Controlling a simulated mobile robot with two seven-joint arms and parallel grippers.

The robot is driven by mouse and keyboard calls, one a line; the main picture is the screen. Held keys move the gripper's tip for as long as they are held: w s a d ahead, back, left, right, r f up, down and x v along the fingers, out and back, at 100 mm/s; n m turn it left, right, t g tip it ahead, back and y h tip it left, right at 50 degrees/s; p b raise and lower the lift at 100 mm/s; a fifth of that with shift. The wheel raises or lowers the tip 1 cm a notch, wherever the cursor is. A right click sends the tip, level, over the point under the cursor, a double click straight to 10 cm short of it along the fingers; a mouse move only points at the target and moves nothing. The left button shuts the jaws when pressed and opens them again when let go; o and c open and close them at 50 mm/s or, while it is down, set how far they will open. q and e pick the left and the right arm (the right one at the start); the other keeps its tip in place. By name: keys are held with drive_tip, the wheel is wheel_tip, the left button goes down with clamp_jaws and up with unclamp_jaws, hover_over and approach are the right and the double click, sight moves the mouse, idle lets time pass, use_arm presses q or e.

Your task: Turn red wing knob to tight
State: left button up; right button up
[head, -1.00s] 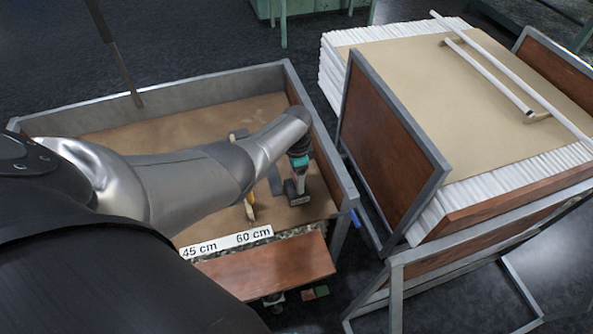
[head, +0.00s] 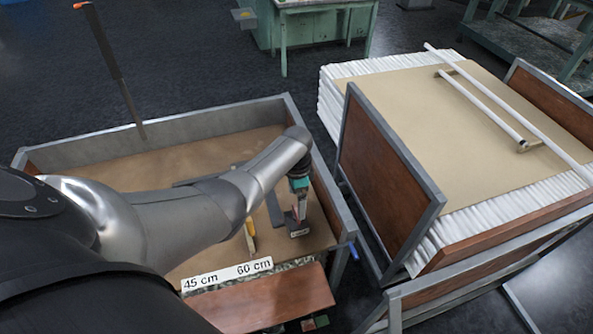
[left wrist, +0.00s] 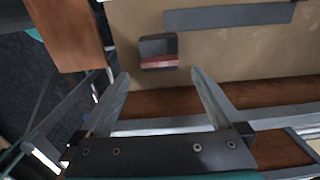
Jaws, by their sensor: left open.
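The red wing knob (left wrist: 160,62) shows in the left wrist view as a red bar on the near edge of a small dark grey block (left wrist: 157,46). The block lies at the end of the brown-floored tray and also shows in the head view (head: 299,232). My left gripper (left wrist: 159,73) is open. Its two fingers point toward the knob, one to each side, with the knob at or just beyond the fingertips and nothing held. In the head view my left gripper (head: 300,208) hangs over the block and partly hides the knob. My right gripper is not in view.
The tray (head: 215,118) has raised metal walls. A yellow piece (head: 250,236) stands left of the block, near a 45 cm and 60 cm label (head: 228,275). A grey bar (left wrist: 228,17) lies beside the block. A rack of white tubes (head: 470,230) stands to the right.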

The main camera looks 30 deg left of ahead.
sight(296, 211)
use_arm(q)
wheel_tip(296, 211, up, 10)
drive_tip(key=p, duration=0.2)
drive_tip(key=shift+p, duration=0.4)
